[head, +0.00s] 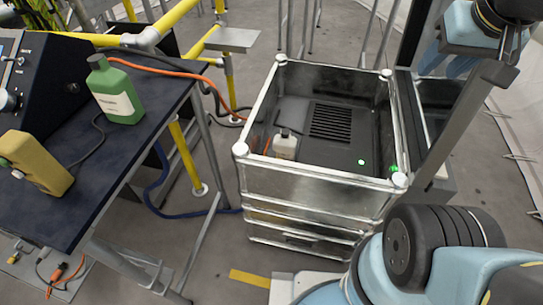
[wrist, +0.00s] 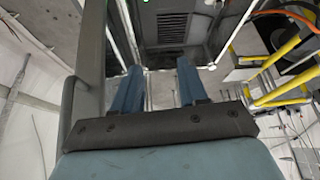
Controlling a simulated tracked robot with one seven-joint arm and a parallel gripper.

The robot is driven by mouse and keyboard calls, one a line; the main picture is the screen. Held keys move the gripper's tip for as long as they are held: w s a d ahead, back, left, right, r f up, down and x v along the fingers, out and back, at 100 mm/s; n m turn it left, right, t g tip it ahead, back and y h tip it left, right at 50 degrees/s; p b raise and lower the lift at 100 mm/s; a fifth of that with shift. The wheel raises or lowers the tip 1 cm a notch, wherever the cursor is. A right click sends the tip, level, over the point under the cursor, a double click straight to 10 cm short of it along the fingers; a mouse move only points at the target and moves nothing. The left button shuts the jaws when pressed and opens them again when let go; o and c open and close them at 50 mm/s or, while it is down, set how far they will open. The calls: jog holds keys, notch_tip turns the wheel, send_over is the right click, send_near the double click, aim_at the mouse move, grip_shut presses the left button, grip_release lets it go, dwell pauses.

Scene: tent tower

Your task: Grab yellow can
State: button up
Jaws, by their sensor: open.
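The yellow can (head: 36,163) is a squarish yellow container on the dark table at the left of the head view. It leans to one side, and its lower left is near the black control box. I do not make it out in the wrist view. My gripper (wrist: 158,78) shows in the wrist view with its two blue fingers apart and nothing between them. It points toward the metal crate, well to the right of the table and apart from the can.
A green bottle (head: 116,92) stands on the dark table (head: 104,180) behind the can. Cables and a black control box (head: 45,75) are close by. An open metal crate (head: 310,192) holding a small white bottle (head: 285,144) stands between the table and my arm. Yellow pipes rise behind.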

jog(key=shift+d, duration=0.15)
jog(key=shift+o, duration=0.7)
jog(key=w+a+f+m+g+y, duration=0.2)
jog(key=w+a+f+g+y, duration=0.25)
jog(key=w+f, duration=0.45)
jog(key=w+a+f+m+g+y, duration=0.3)
jog(key=w+a+f+g, duration=0.4)
jog(key=f, duration=0.4)
jog(key=m+y, duration=0.9)
jog(key=y, duration=0.1)
send_near(276, 154)
jog(key=shift+f+x, duration=0.2)
jog(key=shift+x, duration=1.45)
jog(key=shift+f+x, duration=0.2)
jog(key=shift+x, duration=1.45)
jog(key=shift+f+x, duration=0.2)
jog(key=shift+x, duration=1.45)
